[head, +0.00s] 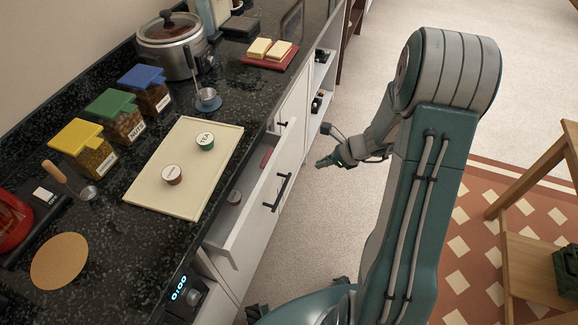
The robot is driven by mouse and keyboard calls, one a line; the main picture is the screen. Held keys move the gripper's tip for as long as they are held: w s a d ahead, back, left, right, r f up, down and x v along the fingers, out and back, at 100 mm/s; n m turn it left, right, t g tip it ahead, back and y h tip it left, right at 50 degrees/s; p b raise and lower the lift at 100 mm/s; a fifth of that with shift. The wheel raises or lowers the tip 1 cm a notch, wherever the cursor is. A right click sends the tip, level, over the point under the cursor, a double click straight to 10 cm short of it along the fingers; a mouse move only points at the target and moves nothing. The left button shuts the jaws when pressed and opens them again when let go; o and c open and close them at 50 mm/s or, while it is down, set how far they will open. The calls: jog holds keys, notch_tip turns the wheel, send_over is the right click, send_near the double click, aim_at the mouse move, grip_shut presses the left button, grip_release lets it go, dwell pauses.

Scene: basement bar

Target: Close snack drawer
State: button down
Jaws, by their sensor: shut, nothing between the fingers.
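The snack drawer (268,185) is white with a dark bar handle (278,193) on its front. It is pulled out from under the dark counter. A small jar or tin and a reddish item show inside it, partly hidden by the counter edge. My gripper (321,146) is to the right of the drawer front, apart from it, over the light floor. Its fingers are shut and hold nothing. My arm comes in from the right side of the picture.
The speckled counter (110,215) carries a cream tray (188,185) with two small round tins, several lidded snack jars, a steel cooker (171,45) and a red board (268,58). Open shelves (320,90) lie beyond the drawer. A wooden stand (530,245) is at the right. The floor (310,215) before the drawer is clear.

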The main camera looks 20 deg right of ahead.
jog(key=d, duration=0.1)
send_near(282, 168)
jog(key=x, duration=0.6)
jog(key=shift+f, duration=0.45)
jog(key=shift+w+a, duration=0.1)
jog(key=shift+a, duration=0.1)
jog(key=shift+w+a, duration=0.7)
jog(key=shift+a, duration=0.25)
jog(key=shift+w+a, duration=0.75)
jog(key=shift+a, duration=0.2)
